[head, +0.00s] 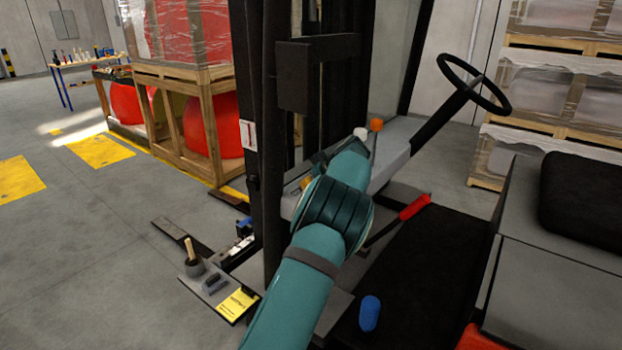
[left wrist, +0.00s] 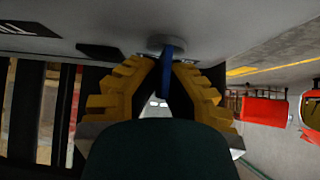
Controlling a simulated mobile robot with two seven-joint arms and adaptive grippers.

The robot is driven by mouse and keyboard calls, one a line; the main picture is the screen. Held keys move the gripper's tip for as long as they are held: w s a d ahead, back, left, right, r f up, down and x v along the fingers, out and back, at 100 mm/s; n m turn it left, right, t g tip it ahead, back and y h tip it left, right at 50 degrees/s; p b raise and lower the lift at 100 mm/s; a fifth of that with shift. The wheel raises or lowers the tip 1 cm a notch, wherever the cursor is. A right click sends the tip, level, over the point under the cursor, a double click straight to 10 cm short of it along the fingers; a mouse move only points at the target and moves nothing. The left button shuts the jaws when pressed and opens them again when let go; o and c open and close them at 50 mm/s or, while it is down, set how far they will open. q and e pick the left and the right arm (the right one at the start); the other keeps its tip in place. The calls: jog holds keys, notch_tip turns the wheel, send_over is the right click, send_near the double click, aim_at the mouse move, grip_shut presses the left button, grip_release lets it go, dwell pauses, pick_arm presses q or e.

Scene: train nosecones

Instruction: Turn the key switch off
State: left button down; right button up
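The blue key (left wrist: 167,72) of the switch hangs from a round grey base (left wrist: 167,42) on a light grey panel in the left wrist view. My left gripper (left wrist: 165,68) has its yellow stepped fingers on both sides of the key, with the tips close to it. I cannot tell whether both tips touch it. In the head view my teal left arm reaches to the grey console (head: 391,150) of a forklift. It hides the key and most of the gripper there. My right gripper is not in view.
An orange-knobbed lever (head: 376,125) and a white knob (head: 360,133) stand just beyond my left wrist. A steering wheel (head: 474,83) and a red-handled lever (head: 415,207) are to the right. The black mast (head: 262,100) stands left of the arm. Open floor lies farther left.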

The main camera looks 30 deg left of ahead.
pick_arm(q)
jog(key=shift+s+f+n+g+p, duration=0.1)
jog(key=shift+n+g+p, duration=0.2)
jog(key=shift+n, duration=0.1)
jog(key=c, duration=1.1)
grip_release()
jog(key=shift+c, duration=0.2)
jog(key=v, duration=1.2)
